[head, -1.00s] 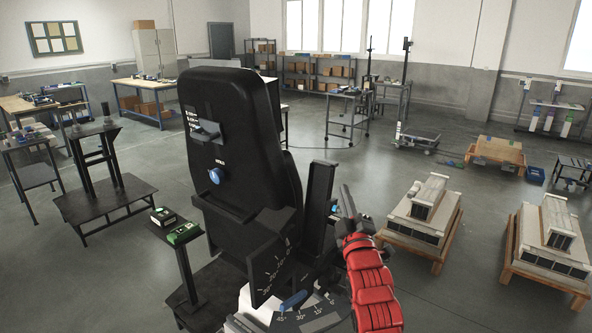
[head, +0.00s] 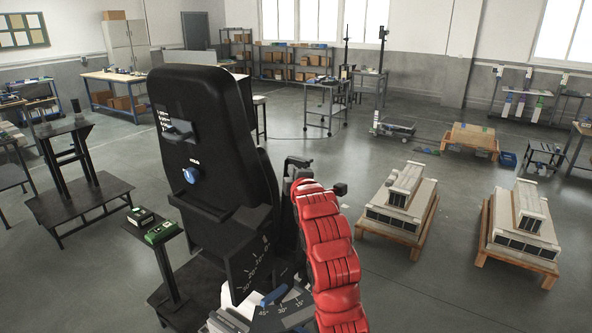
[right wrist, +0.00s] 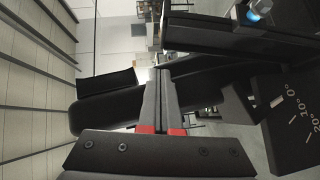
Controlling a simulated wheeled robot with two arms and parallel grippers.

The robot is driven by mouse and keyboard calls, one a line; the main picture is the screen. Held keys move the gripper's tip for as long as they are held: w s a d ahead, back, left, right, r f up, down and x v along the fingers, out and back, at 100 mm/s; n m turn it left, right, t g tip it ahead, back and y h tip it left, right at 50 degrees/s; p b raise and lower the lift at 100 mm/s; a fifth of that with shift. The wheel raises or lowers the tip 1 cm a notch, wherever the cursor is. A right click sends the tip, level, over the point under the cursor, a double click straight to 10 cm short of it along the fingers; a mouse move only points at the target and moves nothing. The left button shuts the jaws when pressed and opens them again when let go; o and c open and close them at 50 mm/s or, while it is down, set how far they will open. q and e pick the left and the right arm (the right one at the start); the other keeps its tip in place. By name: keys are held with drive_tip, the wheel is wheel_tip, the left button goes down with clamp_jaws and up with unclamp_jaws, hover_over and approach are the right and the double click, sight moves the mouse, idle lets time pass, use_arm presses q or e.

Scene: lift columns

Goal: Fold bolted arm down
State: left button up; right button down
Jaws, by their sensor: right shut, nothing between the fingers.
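The black seat unit (head: 205,120) stands upright at centre left, with a blue knob (head: 190,175) on its back. Its angle plate (head: 250,262) and a dial with a blue lever (head: 275,296) sit low on its right. My right gripper (head: 298,162) is at the right side of the backrest, partly hidden by my red arm. In the right wrist view its two fingers (right wrist: 159,80) are together, with nothing between them. They overlap a long dark padded bar (right wrist: 105,113); I cannot tell whether they touch it. A dark block with a blue button (right wrist: 253,14) and the angle plate (right wrist: 288,120) are at right.
A narrow stand with green-black boxes (head: 160,232) is left of the seat. A black bench (head: 85,200) stands further left. Grey models on wooden pallets (head: 400,205) stand to the right. The floor between is clear.

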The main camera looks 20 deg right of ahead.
sight(296, 160)
drive_tip(key=w+d+p, duration=0.2)
drive_tip(key=w, duration=0.1)
drive_tip(key=w+d+f+p, duration=0.1)
drive_tip(key=w, duration=0.1)
drive_tip(key=shift+w+d+p, duration=0.25)
drive_tip(key=shift+p, duration=0.05)
